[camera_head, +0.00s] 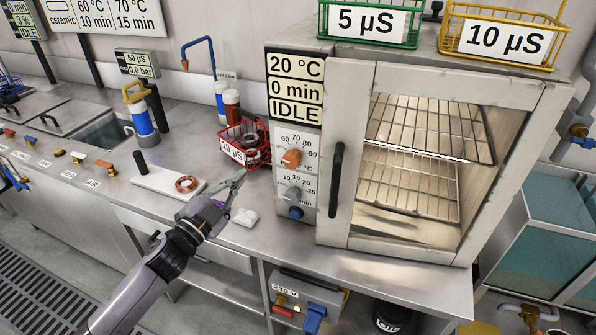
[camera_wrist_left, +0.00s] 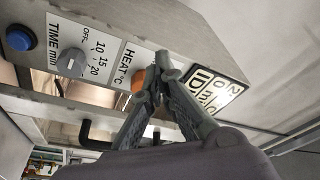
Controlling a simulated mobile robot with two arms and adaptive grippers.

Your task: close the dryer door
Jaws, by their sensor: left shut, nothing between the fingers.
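The dryer (camera_head: 298,205) is a steel cabinet on the bench, with its display reading 20 °C, 0 min and IDLE. Its door (camera_head: 362,150) has a large window with wire racks behind it and a black upright handle (camera_head: 336,180) on its left side. The door lies close to the cabinet front; I cannot tell whether a small gap remains. My left gripper (camera_head: 238,182) is shut and empty, left of the control panel and apart from the handle. In the left wrist view the fingertips (camera_wrist_left: 160,65) overlap the orange heat knob (camera_wrist_left: 138,80). The handle (camera_wrist_left: 95,135) shows partly behind the fingers. My right gripper is out of view.
A red basket (camera_head: 245,150) labelled 10 µS stands left of the dryer. A white tray with a copper ring (camera_head: 186,184) and a small white block (camera_head: 245,217) lie near my gripper. Green (camera_head: 368,40) and yellow (camera_head: 497,62) baskets stand on the dryer.

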